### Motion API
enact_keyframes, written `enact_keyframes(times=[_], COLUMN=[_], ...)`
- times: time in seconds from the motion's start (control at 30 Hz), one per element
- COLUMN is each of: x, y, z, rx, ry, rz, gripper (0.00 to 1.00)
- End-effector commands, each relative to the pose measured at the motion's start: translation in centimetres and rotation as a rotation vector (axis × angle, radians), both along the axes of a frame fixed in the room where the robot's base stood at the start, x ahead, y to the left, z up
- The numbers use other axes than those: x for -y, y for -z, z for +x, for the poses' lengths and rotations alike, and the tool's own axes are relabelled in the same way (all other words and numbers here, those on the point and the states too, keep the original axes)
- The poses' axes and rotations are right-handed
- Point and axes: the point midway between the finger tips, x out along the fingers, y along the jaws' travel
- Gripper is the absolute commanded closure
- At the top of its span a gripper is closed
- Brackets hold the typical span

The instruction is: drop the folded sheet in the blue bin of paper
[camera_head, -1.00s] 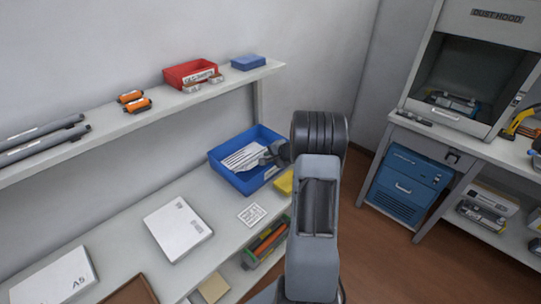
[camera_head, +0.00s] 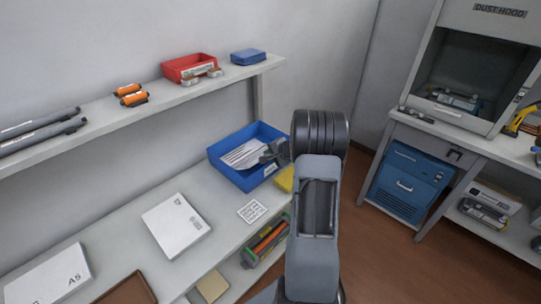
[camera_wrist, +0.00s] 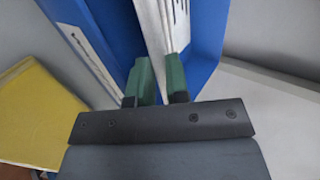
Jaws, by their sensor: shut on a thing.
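The blue bin (camera_head: 233,177) stands on the bench against the wall, with white printed sheets of paper (camera_head: 243,155) lying in it. My gripper (camera_head: 268,153) is over the right part of the bin, low near the sheets. In the wrist view its green fingers (camera_wrist: 159,76) point down into the blue bin (camera_wrist: 205,25). They are shut on a white folded sheet (camera_wrist: 155,30), which stands edge-on between them. My gripper hides part of the bin, and I cannot tell whether the held sheet touches the sheets in it.
A yellow block (camera_head: 285,180) sits close to the bin's right front corner. A printed card (camera_head: 252,211) and a white ream (camera_head: 176,225) lie on the bench in front. The upper shelf (camera_head: 222,77) with a red bin (camera_head: 189,66) runs above.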

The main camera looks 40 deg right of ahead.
Motion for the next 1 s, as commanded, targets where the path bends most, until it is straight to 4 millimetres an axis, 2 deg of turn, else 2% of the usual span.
enact_keyframes(times=[0.07, 0.1, 0.2, 0.53, 0.77, 0.83, 1.0], x=[0.0, 0.0, 0.0, 0.0, -0.1, 0.3, 1.0], y=[0.0, 0.0, 0.1, 0.2, -1.5, -1.8, -4.1], z=[0.0, 0.0, 0.0, -0.1, -0.1, -1.0, -3.9], rx=[-0.001, -0.001, -0.002, -0.006, -0.007, -0.003, 0.000], ry=[0.001, 0.001, 0.000, 0.001, -0.001, 0.003, 0.003], rz=[0.001, 0.001, 0.001, 0.002, 0.003, 0.000, -0.002], gripper=[0.96, 0.82, 0.74, 0.74, 0.74, 0.74, 0.74])
